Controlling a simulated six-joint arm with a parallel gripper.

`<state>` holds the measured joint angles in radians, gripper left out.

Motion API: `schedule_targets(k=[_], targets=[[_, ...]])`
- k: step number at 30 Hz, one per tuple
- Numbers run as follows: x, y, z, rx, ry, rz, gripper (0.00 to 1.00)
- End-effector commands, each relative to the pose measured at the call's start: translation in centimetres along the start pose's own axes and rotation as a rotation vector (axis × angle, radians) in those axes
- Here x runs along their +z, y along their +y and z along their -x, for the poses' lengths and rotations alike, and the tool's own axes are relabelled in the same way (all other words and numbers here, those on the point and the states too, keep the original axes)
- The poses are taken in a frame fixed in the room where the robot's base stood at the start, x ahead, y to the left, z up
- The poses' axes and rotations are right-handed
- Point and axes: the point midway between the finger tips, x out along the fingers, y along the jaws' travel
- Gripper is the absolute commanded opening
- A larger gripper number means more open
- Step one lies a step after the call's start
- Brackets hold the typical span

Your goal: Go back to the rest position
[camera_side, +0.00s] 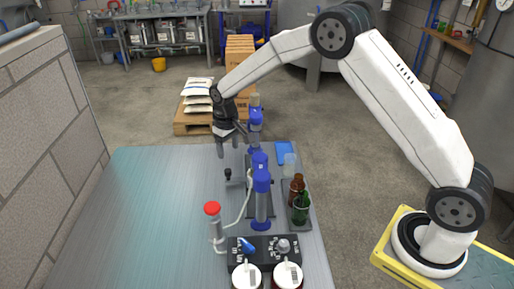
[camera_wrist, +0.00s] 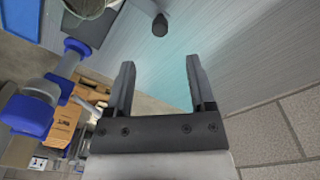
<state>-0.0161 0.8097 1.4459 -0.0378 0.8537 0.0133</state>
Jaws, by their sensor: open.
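My gripper (camera_side: 234,146) hangs from the white arm over the far part of the metal table, beside a blue bottling device (camera_side: 261,185). In the wrist view my gripper (camera_wrist: 158,80) shows two dark fingers spread apart with nothing between them. Table surface shows behind the fingers. The blue device also shows at the left of the wrist view (camera_wrist: 30,112). In the side view part of the gripper is close to the device's upper part; I cannot tell whether they touch.
The metal table (camera_side: 140,215) is bare at left, beside a block wall (camera_side: 45,110). Brown and green bottles (camera_side: 301,207) stand in a tray at right. A red-capped post (camera_side: 213,225), a black control box (camera_side: 263,250) and two white-lidded jars (camera_side: 288,275) are near the front.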

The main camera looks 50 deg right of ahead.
Motion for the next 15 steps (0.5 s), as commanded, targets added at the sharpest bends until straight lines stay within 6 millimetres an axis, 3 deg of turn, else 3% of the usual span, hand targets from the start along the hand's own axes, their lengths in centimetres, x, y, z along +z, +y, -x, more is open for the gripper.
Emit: schedule_targets(k=[15], targets=[[8.6, -0.4, 6.3, -0.002, 0.132, 0.103, 0.7]])
